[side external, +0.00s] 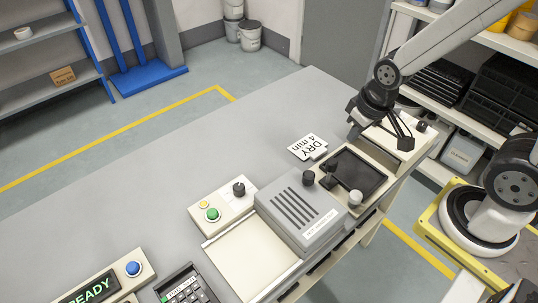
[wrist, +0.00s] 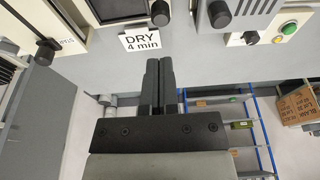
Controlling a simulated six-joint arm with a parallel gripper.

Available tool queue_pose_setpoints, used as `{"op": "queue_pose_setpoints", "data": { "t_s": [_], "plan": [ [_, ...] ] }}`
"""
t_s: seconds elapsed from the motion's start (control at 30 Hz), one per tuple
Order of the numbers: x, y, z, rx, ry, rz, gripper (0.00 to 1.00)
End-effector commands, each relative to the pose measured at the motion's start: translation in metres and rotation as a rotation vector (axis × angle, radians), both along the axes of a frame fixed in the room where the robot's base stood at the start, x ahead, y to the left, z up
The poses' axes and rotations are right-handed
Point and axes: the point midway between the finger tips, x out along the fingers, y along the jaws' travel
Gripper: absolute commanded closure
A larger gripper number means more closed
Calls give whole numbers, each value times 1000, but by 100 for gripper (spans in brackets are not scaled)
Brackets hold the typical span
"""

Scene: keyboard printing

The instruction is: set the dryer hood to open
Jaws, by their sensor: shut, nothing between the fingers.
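My gripper (side external: 355,132) is above the bench's far right, past the dark tray and apart from the hood. In the wrist view its fingers (wrist: 159,64) are together and empty.
A dark tray unit (side external: 353,171) with a pale knob (side external: 355,198) adjoins the hood. A "DRY 4 min" sign (side external: 308,147) stands behind. A cream plate (side external: 250,252) and green-button panel (side external: 222,205) are left. The rear bench top (side external: 170,180) is clear.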

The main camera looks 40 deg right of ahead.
Motion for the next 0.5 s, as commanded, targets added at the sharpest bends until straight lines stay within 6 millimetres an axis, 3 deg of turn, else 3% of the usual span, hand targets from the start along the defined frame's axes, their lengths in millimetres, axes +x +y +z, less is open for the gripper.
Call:
{"op": "queue_pose_setpoints", "data": {
  "t_s": [0.3, 0.37, 0.5],
  "plan": [
    [0, 0, 0, 0, 0, 0, 100],
    [0, 0, 0, 0, 0, 0, 84],
    [3, 4, -1, 5, 10, -9, 40]
  ]
}}
